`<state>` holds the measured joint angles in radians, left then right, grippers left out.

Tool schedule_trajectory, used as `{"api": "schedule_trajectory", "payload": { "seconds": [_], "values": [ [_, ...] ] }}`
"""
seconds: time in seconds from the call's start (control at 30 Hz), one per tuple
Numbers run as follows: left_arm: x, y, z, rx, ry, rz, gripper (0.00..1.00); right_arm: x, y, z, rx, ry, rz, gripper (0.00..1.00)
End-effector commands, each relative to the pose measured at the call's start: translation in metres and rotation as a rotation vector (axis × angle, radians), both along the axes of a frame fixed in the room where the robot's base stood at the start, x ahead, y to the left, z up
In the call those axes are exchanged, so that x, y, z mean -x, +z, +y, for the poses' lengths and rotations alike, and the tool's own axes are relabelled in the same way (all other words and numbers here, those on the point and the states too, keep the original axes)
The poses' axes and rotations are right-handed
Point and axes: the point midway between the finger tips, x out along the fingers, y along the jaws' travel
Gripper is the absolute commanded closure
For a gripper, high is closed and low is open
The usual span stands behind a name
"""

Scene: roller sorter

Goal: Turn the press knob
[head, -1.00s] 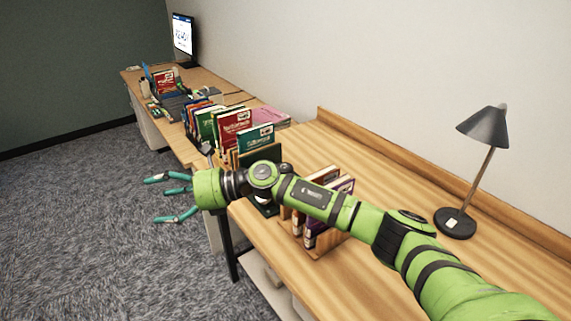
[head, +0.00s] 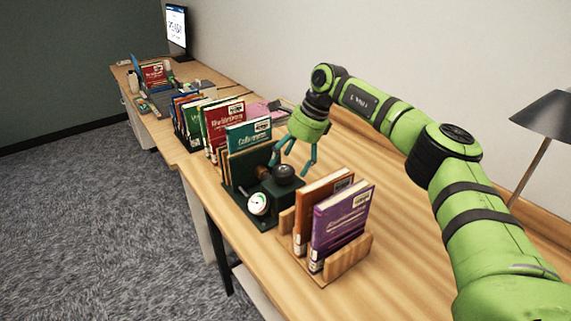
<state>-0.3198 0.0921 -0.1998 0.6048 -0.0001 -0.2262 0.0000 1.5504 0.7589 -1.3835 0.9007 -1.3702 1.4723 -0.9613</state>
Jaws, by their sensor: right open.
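The press (head: 262,215) is a dark green device on the wooden desk, with a white round gauge (head: 258,204) on its front. A round black knob (head: 284,172) sits on top of its block. My right gripper (head: 294,160) points down just behind and above the knob, its teal fingers spread and empty. One finger overlaps the knob's far side in the picture; I cannot tell whether it touches. My left gripper is out of view.
A wooden holder (head: 353,258) with an orange and a purple book (head: 340,225) stands right of the press. A row of books (head: 225,130) stands to its left. A lamp (head: 550,115) is at the right. The desk (head: 400,220) is clear behind the holder.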

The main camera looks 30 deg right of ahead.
Motion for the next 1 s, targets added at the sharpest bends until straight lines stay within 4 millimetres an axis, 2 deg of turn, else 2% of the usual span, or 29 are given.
{"api": "schedule_trajectory", "payload": {
  "seconds": [0.03, 0.1, 0.17, 0.33, 0.4, 0.5, 0.53, 0.63, 0.67, 0.83, 1.0],
  "values": [
    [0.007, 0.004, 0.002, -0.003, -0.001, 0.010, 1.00, -0.001, -0.006, 0.003, 0.000, 0.001, 0.003, 0.21],
    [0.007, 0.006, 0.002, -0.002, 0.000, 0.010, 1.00, -0.003, -0.014, 0.006, -0.001, 0.000, 0.002, 0.21],
    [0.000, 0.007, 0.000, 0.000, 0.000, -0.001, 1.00, -0.003, -0.018, 0.007, -0.001, 0.001, 0.002, 0.21],
    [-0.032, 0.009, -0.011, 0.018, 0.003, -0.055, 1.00, -0.005, -0.024, 0.010, -0.001, 0.000, 0.000, 0.21],
    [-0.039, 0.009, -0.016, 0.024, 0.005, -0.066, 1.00, -0.005, -0.024, 0.010, -0.001, 0.000, 0.000, 0.21],
    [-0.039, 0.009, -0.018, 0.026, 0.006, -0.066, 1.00, -0.005, -0.024, 0.009, -0.001, 0.000, 0.000, 0.21],
    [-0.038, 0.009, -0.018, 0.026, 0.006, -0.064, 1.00, -0.005, -0.024, 0.010, -0.001, 0.000, 0.000, 0.29],
    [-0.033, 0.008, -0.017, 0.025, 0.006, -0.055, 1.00, -0.005, -0.024, 0.009, -0.001, 0.000, -0.002, 0.69],
    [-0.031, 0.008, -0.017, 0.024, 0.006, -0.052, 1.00, -0.005, -0.024, 0.010, -0.002, 0.000, -0.002, 0.75],
    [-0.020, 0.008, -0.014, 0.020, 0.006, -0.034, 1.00, -0.006, -0.023, 0.010, -0.003, 0.000, -0.005, 0.76],
    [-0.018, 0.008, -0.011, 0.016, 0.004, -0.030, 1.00, -0.006, -0.022, 0.011, -0.005, -0.011, -0.007, 0.76]
  ]
}}
